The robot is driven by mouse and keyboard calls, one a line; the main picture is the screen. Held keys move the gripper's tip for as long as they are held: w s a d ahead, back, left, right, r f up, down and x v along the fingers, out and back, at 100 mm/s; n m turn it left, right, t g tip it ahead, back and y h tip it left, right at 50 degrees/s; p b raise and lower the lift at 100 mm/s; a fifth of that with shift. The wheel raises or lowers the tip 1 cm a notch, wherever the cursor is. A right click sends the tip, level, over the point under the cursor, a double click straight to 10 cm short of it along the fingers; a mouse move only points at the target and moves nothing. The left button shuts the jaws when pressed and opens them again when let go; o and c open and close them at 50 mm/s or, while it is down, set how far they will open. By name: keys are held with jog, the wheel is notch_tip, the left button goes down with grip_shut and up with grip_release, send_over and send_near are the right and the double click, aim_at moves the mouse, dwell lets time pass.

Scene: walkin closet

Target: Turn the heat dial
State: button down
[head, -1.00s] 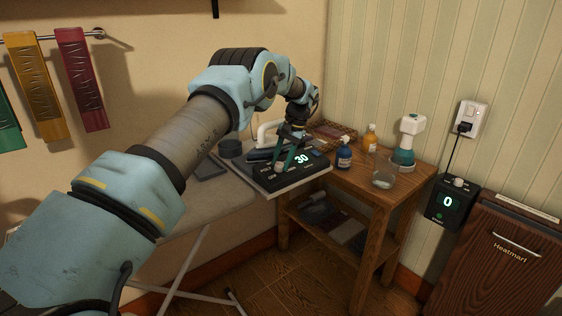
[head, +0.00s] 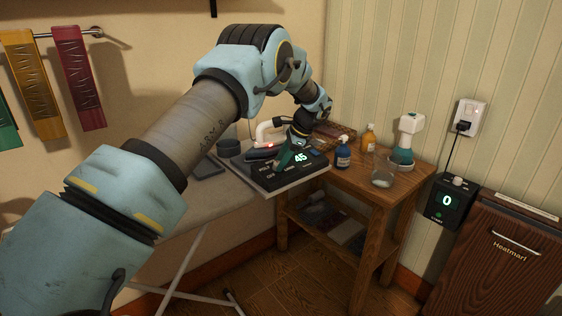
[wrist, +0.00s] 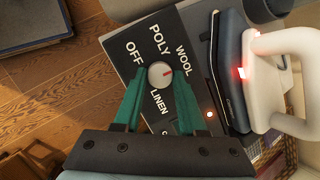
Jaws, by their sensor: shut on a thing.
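The display (head: 301,158) reads 45 in green. My gripper (wrist: 160,75) is shut on the dial, one green finger at each side. In the head view, my gripper (head: 284,160) hides the dial. A white and dark iron (wrist: 284,70) stands beside the panel with a red light lit.
A black box (head: 447,202) reading 0 hangs below the wall outlet (head: 467,116).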

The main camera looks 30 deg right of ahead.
jog(key=m, duration=0.3)
jog(key=m+t+h, duration=0.1)
jog(key=m, duration=0.1)
jog(key=shift+s+a+m, duration=0.15)
jog(key=shift+m, duration=0.25)
jog(key=m, duration=0.3)
jog(key=m+t+h+p, duration=0.1)
jog(key=m, duration=0.2)
jog(key=shift+s+a+f+p, duration=0.1)
jog(key=shift+a+p, duration=0.05)
jog(key=shift+p, duration=0.15)
jog(key=shift+h, duration=0.3)
jog(key=shift+c, duration=2.4)
grip_release()
jog(key=b+v, duration=0.3)
jog(key=v, duration=0.7)
jog(key=shift+s+r, duration=0.25)
jog(key=shift+r, duration=0.1)
